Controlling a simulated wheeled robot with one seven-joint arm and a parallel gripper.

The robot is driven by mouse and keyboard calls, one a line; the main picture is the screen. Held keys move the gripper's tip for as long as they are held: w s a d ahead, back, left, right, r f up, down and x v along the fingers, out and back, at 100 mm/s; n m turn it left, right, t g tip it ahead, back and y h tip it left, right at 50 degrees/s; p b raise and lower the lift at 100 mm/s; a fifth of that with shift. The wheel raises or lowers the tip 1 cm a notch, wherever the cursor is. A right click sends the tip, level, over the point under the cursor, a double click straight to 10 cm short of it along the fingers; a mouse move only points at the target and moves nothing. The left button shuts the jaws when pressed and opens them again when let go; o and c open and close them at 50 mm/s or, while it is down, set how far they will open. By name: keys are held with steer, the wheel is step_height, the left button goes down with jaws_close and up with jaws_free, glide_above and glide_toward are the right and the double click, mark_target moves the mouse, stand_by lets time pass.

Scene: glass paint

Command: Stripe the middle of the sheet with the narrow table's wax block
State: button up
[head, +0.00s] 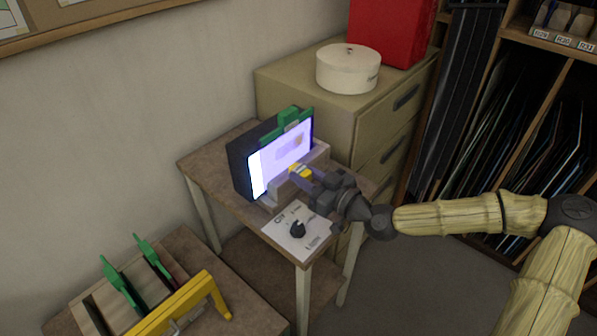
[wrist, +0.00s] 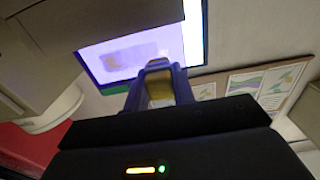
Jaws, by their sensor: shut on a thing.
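The sheet (head: 268,172) glows pale violet on an upright dark light box (head: 240,168), held in a pale stand on the narrow table (head: 226,197). A faint darker band with a yellowish patch lies across its middle; the sheet also shows in the wrist view (wrist: 188,35). My gripper (head: 303,172) is in front of the sheet's lower right part. It is shut on a yellow wax block (wrist: 158,84), which sits between its bluish fingers. I cannot tell whether the block touches the sheet. A green clip (head: 287,125) sits on the box's top edge.
A lower table at bottom left holds a wooden rack (head: 98,312) with green-topped pieces and a yellow handle (head: 180,305). A drawer cabinet (head: 300,88) with a round white box (head: 348,70) stands behind.

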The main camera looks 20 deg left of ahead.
mark_target(293, 168)
steer(key=shift+d, duration=0.1)
steer(key=shift+v, duration=1.45)
stand_by(0.4)
steer(key=shift+b+x, duration=0.55)
steer(key=shift+x, duration=2.9)
steer(key=shift+x, duration=0.95)
steer(key=shift+w+d+b, duration=0.15)
steer(key=shift+w+d, duration=0.25)
steer(key=shift+w, duration=0.45)
steer(key=shift+w+d+b, duration=0.15)
steer(key=shift+w+d, duration=0.25)
steer(key=shift+w, duration=0.45)
